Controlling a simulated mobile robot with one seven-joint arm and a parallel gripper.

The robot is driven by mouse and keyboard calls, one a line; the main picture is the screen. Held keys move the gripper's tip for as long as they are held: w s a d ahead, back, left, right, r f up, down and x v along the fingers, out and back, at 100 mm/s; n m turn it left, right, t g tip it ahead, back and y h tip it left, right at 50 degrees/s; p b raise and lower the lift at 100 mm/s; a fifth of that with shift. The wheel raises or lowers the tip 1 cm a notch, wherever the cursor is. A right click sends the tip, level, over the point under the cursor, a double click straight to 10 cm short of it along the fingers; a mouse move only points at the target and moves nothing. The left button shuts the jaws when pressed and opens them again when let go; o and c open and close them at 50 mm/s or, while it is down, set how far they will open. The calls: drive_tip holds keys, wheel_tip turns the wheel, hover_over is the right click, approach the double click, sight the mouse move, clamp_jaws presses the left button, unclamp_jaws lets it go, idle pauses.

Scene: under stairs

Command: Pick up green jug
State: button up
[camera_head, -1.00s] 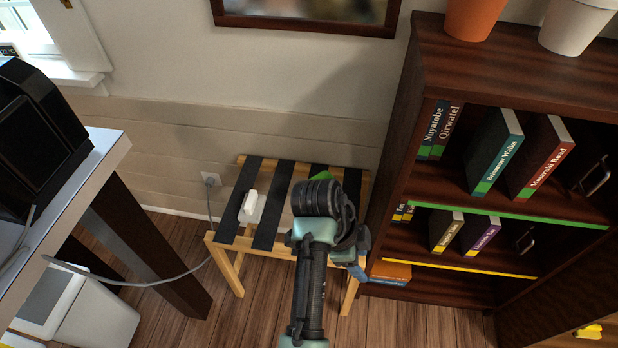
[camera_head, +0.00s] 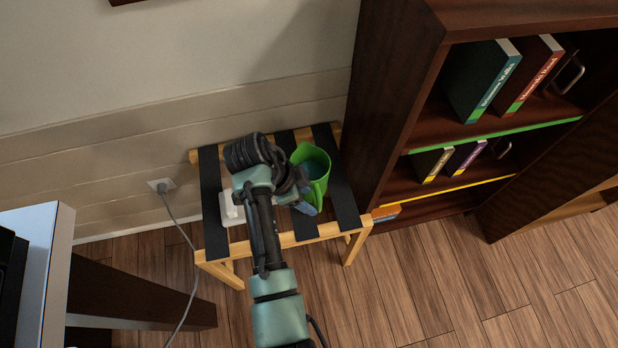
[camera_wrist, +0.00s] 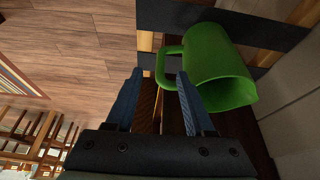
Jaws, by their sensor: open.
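The green jug (camera_head: 313,166) stands on a wooden stool with dark straps (camera_head: 345,205), beside my gripper in the head view. In the wrist view the jug (camera_wrist: 212,66) fills the upper right, and its handle (camera_wrist: 166,66) points left, just beyond the fingertips. My gripper (camera_wrist: 155,85) is open, with a blue finger on each side. The handle lies ahead of the gap between the fingers; I cannot tell whether it is between them. In the head view my gripper (camera_head: 306,206) is partly hidden by my wrist.
A white object (camera_head: 232,208) lies on the stool left of my arm. A dark bookcase (camera_head: 392,110) with books stands close on the right. A white-topped table (camera_head: 45,235) is at the left, with a grey cable (camera_head: 190,290) hanging nearby. The wall (camera_head: 200,60) is behind.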

drive_tip(key=b+x, duration=0.1)
drive_tip(key=x, duration=0.5)
drive_tip(key=shift+f+b, duration=0.1)
drive_tip(key=shift+b, duration=0.2)
clamp_jaws()
idle(1.0)
drive_tip(key=shift+w, duration=0.15)
